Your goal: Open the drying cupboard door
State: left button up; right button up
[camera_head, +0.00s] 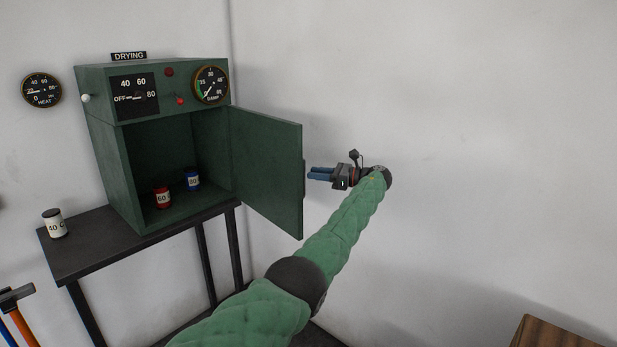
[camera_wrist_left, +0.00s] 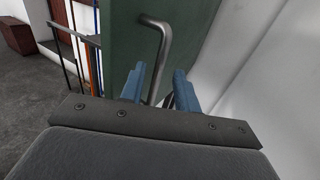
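The green drying cupboard (camera_head: 108,150) stands on a dark table with its front open. Its door (camera_head: 268,165) is swung wide out to the right, and the interior shows. My left gripper (camera_head: 314,173) is just beyond the door's free edge, on its outer side. In the left wrist view the bent metal door handle (camera_wrist_left: 164,45) runs down between the two blue fingers of my left gripper (camera_wrist_left: 160,72). The fingers stand apart, with gaps beside the bar. The handle is hidden in the head view. My right gripper is not in view.
A white jar (camera_head: 54,224) is on the table (camera_head: 85,245) at left. A wooden surface (camera_head: 550,333) shows at lower right. White walls lie behind and right of the door.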

pick_arm(q)
jog(key=v, duration=0.2)
jog(key=shift+d+b, duration=0.3)
jog(key=shift+b, duration=0.05)
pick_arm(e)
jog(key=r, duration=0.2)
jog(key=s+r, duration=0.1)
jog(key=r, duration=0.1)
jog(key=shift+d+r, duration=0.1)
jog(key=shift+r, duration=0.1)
